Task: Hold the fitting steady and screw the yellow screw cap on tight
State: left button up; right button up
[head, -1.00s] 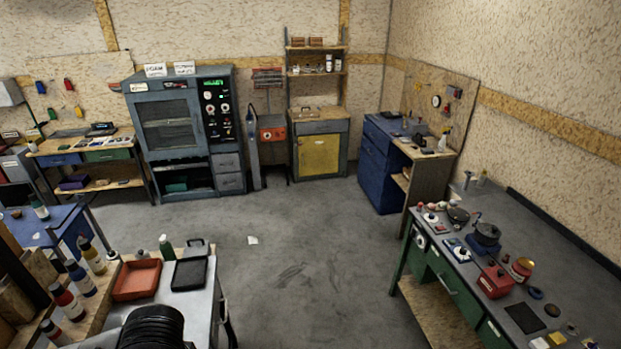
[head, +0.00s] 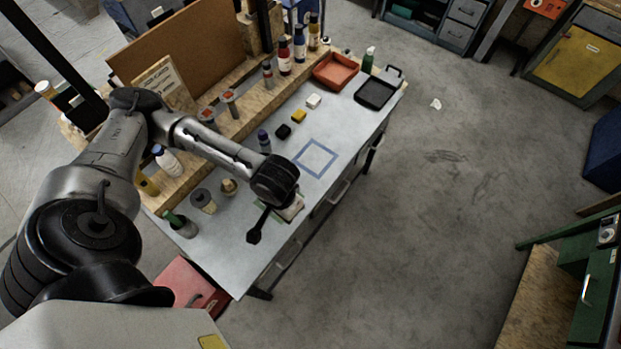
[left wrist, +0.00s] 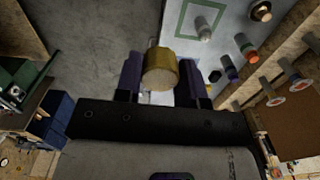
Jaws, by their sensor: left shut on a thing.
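The yellow screw cap (left wrist: 160,70) is a brass-yellow cylinder in the left wrist view. My left gripper (left wrist: 160,75) is shut on it, one dark purple finger on each side. In the head view my left arm reaches in from the left over the bench, and its wrist hides the cap. A pale grey upright piece, which looks like the fitting (left wrist: 203,29), stands inside a green square outline in the left wrist view, apart from the cap. In the head view the wrist covers most of that spot. My right gripper is in neither view.
The light grey bench (head: 340,125) has an empty blue square outline (head: 315,158). Small blocks, bottles and a wooden shelf strip line its back side. A red tray (head: 336,71) and a black tray (head: 377,92) stand at the far end. Open floor (head: 440,200) lies to the right.

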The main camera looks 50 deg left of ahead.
pick_arm(q)
jog(key=s+a+f+n, duration=0.4)
jog(key=a+f+n, duration=0.1)
jog(key=a+f, duration=0.65)
jog(key=w+a+f+n, duration=0.2)
jog(key=w, duration=0.1)
jog(key=w+a+f+n, duration=0.1)
jog(key=w+a+n, duration=0.1)
jog(key=w+n, duration=0.1)
jog(key=w+a+f+n, duration=0.2)
jog(key=w+a+n, duration=0.1)
jog(key=w, duration=0.1)
jog(key=shift+w+f, duration=0.35)
jog(key=shift+w+d, duration=0.15)
jog(key=shift+n, duration=0.4)
